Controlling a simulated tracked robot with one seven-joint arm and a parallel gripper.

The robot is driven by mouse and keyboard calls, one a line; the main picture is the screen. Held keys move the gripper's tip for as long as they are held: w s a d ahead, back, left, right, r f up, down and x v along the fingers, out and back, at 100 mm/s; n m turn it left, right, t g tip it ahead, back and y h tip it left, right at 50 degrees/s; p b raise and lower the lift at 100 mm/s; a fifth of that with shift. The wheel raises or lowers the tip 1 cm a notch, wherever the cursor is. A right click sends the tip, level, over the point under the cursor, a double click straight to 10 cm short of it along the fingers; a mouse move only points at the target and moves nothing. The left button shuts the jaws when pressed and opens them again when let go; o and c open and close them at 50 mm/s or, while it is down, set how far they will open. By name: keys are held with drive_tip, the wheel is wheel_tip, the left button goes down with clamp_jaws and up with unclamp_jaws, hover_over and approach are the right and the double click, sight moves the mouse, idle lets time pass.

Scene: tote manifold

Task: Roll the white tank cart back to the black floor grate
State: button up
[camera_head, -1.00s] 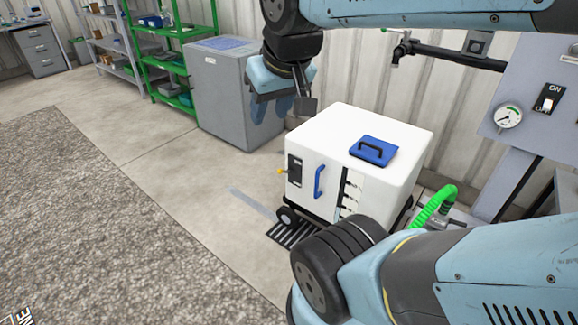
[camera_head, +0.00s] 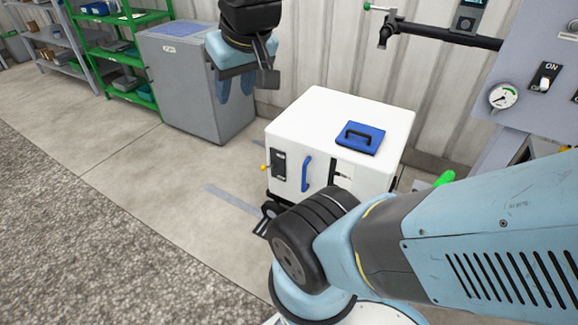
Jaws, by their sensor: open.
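The white tank cart (camera_head: 310,115) stands upright by the corrugated wall. It has a blue lid with a black handle (camera_head: 361,138) on top and a blue vertical handle (camera_head: 306,174) on its front. My arm hides most of the grate and the cart's lower right side. My gripper (camera_head: 235,92) hangs above and to the left of the cart, in front of the grey cabinet, with its fingers pointing down. It is open, empty and apart from the cart.
A grey cabinet (camera_head: 190,100) and green shelves (camera_head: 125,55) stand at the back left. A panel with a gauge (camera_head: 503,96) and a switch stands at the right, with a black pipe arm (camera_head: 440,34) beside it. Concrete floor left of the cart is clear.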

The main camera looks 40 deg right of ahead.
drive_tip(key=w+d+f+n+g+h, duration=0.2)
drive_tip(key=w+d+f+g+h, duration=0.25)
drive_tip(key=w+d+f, duration=0.6)
drive_tip(key=w+d+f+n+g+h, duration=0.3)
drive_tip(key=w+d+f+g+h, duration=0.15)
drive_tip(key=w+f, duration=1)
drive_tip(key=n+t+h, duration=0.7)
drive_tip(key=n+h, duration=0.2)
drive_tip(key=n, duration=0.6)
approach(304, 175)
drive_tip(key=w+d, duration=0.1)
drive_tip(key=d, duration=0.6)
drive_tip(key=w+d, duration=0.1)
drive_tip(key=d, duration=0.2)
drive_tip(key=shift+w+d+f, duration=0.25)
drive_tip(key=shift+w+f, duration=0.05)
drive_tip(key=shift+c, duration=0.3)
clamp_jaws()
